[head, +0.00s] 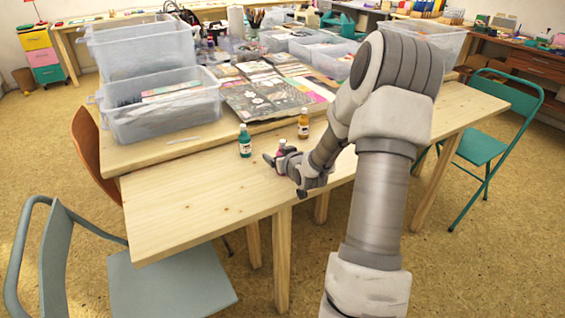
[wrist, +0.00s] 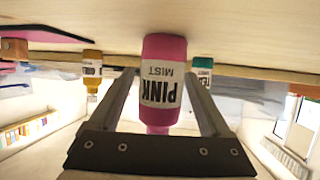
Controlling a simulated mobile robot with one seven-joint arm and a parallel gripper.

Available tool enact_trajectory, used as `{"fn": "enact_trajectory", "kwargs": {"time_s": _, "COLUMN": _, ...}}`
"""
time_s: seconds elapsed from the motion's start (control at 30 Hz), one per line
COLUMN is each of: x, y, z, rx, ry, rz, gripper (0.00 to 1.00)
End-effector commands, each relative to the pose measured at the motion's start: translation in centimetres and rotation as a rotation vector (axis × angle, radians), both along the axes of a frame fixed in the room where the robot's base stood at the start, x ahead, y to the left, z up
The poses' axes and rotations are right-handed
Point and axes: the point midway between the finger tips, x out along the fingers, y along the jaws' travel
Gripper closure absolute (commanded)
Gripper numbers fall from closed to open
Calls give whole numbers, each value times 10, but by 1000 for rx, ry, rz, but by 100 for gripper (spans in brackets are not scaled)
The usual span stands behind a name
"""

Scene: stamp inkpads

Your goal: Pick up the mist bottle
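The mist bottle (wrist: 164,70) is pink, with a white label reading PINK MIST. It shows upside down in the wrist view, between my two fingers. In the head view its pink body (head: 281,147) stands upright on the front table, partly hidden by my gripper (head: 282,171). In the wrist view my gripper (wrist: 161,73) has its fingers apart, one on each side of the bottle. A narrow gap seems to show beside the bottle, so I see no clear grip.
A teal bottle (head: 245,141) stands left of the pink one and an amber bottle (head: 303,124) stands behind and to the right. Clear plastic bins (head: 160,107) and art sheets (head: 262,97) lie further back. The front table's left part (head: 170,200) is bare.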

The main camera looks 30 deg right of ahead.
Motion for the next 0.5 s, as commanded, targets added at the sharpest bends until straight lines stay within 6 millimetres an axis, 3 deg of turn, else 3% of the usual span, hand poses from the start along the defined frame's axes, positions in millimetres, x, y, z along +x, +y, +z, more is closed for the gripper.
{"fn": "enact_trajectory", "kwargs": {"time_s": 0.07, "x": 0, "y": 0, "z": 0, "rx": 0, "ry": 0, "rz": 0, "gripper": 34}}
{"fn": "enact_trajectory", "kwargs": {"time_s": 0.4, "x": 0, "y": 0, "z": 0, "rx": 0, "ry": 0, "rz": 0, "gripper": 95}}
{"fn": "enact_trajectory", "kwargs": {"time_s": 0.43, "x": 0, "y": 0, "z": 0, "rx": 0, "ry": 0, "rz": 0, "gripper": 100}}
{"fn": "enact_trajectory", "kwargs": {"time_s": 0.5, "x": 0, "y": 0, "z": 0, "rx": 0, "ry": 0, "rz": 0, "gripper": 100}}
